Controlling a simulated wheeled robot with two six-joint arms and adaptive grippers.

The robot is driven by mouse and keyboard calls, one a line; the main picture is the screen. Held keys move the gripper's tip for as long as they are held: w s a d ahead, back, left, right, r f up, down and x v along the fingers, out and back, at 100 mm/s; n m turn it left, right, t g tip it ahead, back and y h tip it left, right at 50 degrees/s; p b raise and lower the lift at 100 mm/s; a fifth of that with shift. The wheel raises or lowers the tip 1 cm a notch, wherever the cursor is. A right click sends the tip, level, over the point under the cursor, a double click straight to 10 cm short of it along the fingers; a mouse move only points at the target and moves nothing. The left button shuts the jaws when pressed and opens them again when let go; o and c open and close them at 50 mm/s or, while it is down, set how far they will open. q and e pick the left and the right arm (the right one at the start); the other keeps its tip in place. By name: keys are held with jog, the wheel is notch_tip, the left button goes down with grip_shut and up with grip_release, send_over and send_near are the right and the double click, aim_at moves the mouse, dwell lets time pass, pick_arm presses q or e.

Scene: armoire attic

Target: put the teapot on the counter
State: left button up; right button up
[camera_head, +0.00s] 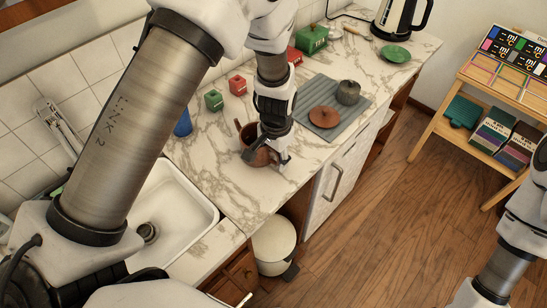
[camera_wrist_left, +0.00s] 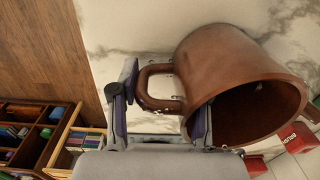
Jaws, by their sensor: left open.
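The teapot is reddish brown with an open top. It stands on the marble counter (camera_head: 232,183), partly hidden by my left gripper in the head view (camera_head: 248,135). In the left wrist view the teapot (camera_wrist_left: 222,68) fills the right half, its loop handle toward the left. My left gripper (camera_head: 272,160) is at the teapot. In the left wrist view its open fingers (camera_wrist_left: 160,108) stand on either side of the handle, one by the outer loop and one by the teapot's rim. My right gripper is out of view.
A brown lid (camera_head: 324,117) and a dark grey pot (camera_head: 348,92) sit on a grey mat (camera_head: 325,88). Red and green canisters (camera_head: 214,99) stand by the wall. The sink (camera_head: 178,212) lies left. A white bin (camera_head: 274,245) stands below the counter.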

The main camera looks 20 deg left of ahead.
pick_arm(q)
jog(key=o, duration=0.3)
jog(key=shift+a, duration=0.1)
jog(key=shift+o, duration=0.2)
jog(key=shift+s+d+r, duration=0.2)
jog(key=shift+d, duration=0.05)
notch_tip(320, 180, up, 12)
jog(key=shift+f+b, duration=0.1)
jog(key=shift+b, duration=0.8)
